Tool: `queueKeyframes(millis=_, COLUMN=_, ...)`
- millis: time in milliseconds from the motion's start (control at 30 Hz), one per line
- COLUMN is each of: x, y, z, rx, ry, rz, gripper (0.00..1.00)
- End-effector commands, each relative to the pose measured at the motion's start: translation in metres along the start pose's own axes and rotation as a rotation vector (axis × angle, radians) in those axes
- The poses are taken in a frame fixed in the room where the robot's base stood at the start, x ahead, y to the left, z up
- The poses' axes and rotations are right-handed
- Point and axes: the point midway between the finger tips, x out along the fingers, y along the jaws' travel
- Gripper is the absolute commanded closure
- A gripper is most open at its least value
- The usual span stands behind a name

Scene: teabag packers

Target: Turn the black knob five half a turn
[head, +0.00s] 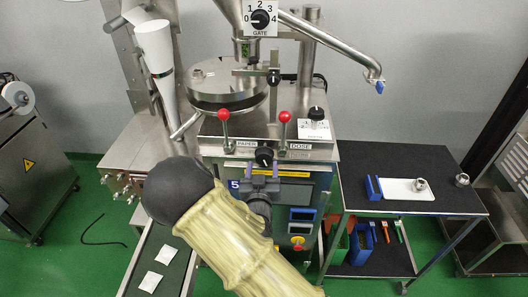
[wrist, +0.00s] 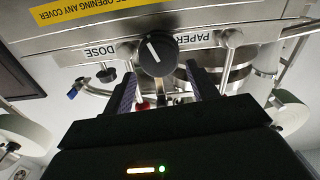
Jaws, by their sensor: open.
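The black knob (head: 264,156) sits on the front edge of the steel machine, between the PAPER and DOSE labels and above a panel marked 5. In the wrist view, which is upside down, the knob (wrist: 155,56) is round with a white pointer line, slightly tilted. My gripper (head: 263,173) is just in front of the knob. Its fingers are spread in the wrist view (wrist: 165,84), with the knob beyond the tips and roughly centred between them. Nothing is held. I cannot tell whether a finger touches the knob. My arm hides part of the front panel.
Two red-topped levers (head: 224,114) (head: 285,117) stand above the knob. Another black knob (head: 316,113) is at right, and a GATE dial (head: 261,18) is at the top. A yellow warning strip (wrist: 95,10) lies near the knob. A dark table (head: 425,165) stands right.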

Motion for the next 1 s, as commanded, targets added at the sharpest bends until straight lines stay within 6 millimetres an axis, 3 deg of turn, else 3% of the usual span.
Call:
queueKeyframes(millis=333, x=0.056, y=0.001, z=-0.002, rx=0.000, ry=0.001, rz=0.002, gripper=0.42)
queueKeyframes(millis=733, x=0.065, y=0.000, z=0.000, rx=0.000, ry=0.000, rz=0.000, gripper=0.42)
queueKeyframes(millis=900, x=0.065, y=0.000, z=0.000, rx=0.000, ry=0.000, rz=0.000, gripper=0.73)
queueKeyframes(millis=1000, x=0.065, y=0.000, z=0.000, rx=0.001, ry=0.000, rz=0.000, gripper=0.74)
